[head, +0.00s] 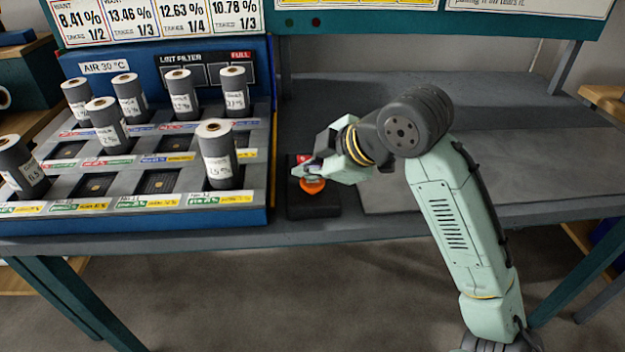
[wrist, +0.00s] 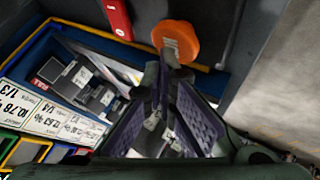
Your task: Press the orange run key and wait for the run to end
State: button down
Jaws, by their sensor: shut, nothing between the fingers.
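The orange run key (head: 312,186) is a round button on a dark box on the bench, right of the blue rack. It also shows in the wrist view (wrist: 176,38), just beyond my fingertips. My gripper (head: 308,172) is shut and empty, with its fingertips at the key; in the wrist view its fingertips (wrist: 172,72) meet just short of the orange cap in the picture. I cannot tell whether they touch it or whether it is pressed down. Part of the key is hidden behind the gripper in the head view.
The blue rack (head: 257,215) holds several grey rolls (head: 217,155) with white labels, and has some empty bays. A red part (wrist: 117,17) sits near the key. A sign panel (head: 160,18) with percentages hangs above.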

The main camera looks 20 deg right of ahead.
aim_at(311, 183)
jog(key=shift+f+b, duration=0.35)
jog(key=shift+f, duration=0.15)
jog(key=shift+r, duration=0.2)
dwell(0.5)
jog(key=shift+r+p, duration=0.8)
jog(key=shift+r, duration=0.05)
notch_tip(311, 183, up, 5)
jog(key=p, duration=0.4)
jog(key=shift+r, duration=0.1)
jog(key=shift+s, duration=0.1)
dwell(0.4)
